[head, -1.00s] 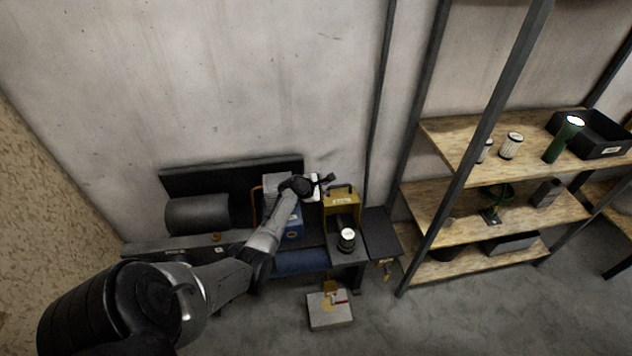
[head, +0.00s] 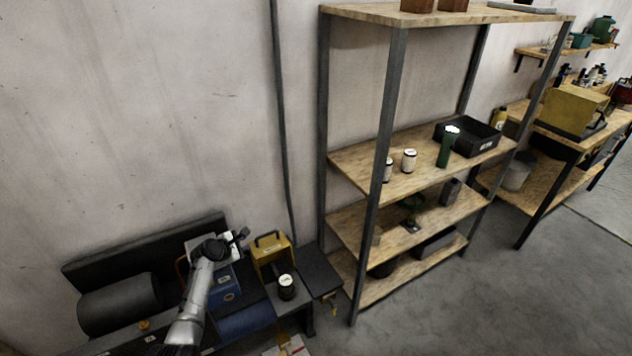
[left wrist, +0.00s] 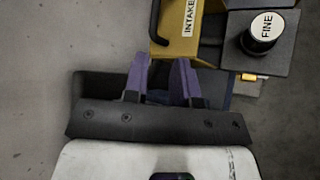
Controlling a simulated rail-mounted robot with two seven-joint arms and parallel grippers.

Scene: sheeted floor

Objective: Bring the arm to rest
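My left arm reaches over the dark bench in the head view. Its gripper (head: 241,236) is above the bench, just left of the yellow box (head: 272,258). In the left wrist view the two purple-grey fingers (left wrist: 160,78) stand apart with nothing seen between them. The yellow box, labelled INTAKE (left wrist: 180,22), is just beyond the fingertips; contact cannot be told. My right gripper is in neither view.
A black canister with a white top marked FINE (left wrist: 262,32) stands beside the yellow box. A blue box (head: 226,290) is under my left forearm. A shelf rack (head: 352,160) stands right of the bench. Grey floor (head: 440,300) is open in front of the rack.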

